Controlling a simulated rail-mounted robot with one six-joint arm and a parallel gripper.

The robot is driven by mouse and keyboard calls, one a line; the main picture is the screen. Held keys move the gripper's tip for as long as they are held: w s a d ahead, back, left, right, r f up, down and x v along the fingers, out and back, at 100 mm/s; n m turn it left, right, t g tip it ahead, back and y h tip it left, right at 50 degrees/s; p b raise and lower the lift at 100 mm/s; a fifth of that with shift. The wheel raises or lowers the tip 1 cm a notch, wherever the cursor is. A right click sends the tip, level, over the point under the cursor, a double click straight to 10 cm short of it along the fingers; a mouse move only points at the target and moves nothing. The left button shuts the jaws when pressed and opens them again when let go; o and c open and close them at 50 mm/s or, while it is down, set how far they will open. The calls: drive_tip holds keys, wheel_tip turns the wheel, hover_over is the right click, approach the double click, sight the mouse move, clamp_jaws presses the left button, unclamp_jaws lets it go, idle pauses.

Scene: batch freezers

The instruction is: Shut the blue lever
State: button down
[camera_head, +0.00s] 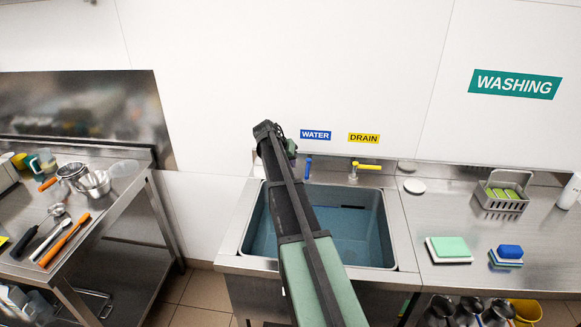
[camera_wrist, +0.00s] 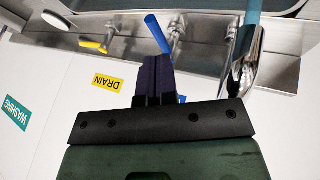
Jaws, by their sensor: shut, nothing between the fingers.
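The blue lever (camera_head: 308,167) stands out from the faucet fitting at the sink's back edge, under the WATER sign. In the head view it points up and down, unlike the yellow lever, which lies sideways. In the wrist view the blue lever (camera_wrist: 157,34) is a slanted bar just beyond my fingertips. My gripper (camera_wrist: 157,62) is shut and empty, its dark fingers together. The fingertips look close to the lever; I cannot tell if they touch it. In the head view my arm hides most of the gripper.
The yellow lever (camera_head: 366,166) sits right of the blue one; it also shows in the wrist view (camera_wrist: 92,46). A chrome pipe (camera_wrist: 245,60) stands close on the other side. The sink basin (camera_head: 352,225) is below. Sponges (camera_head: 448,249) lie on the right counter.

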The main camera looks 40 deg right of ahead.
sight(307, 173)
drive_tip(key=b+x, duration=0.5)
drive_tip(key=x, duration=0.2)
drive_tip(key=shift+f, duration=0.2)
drive_tip(key=shift+d, duration=0.1)
drive_tip(key=shift+s, duration=0.15)
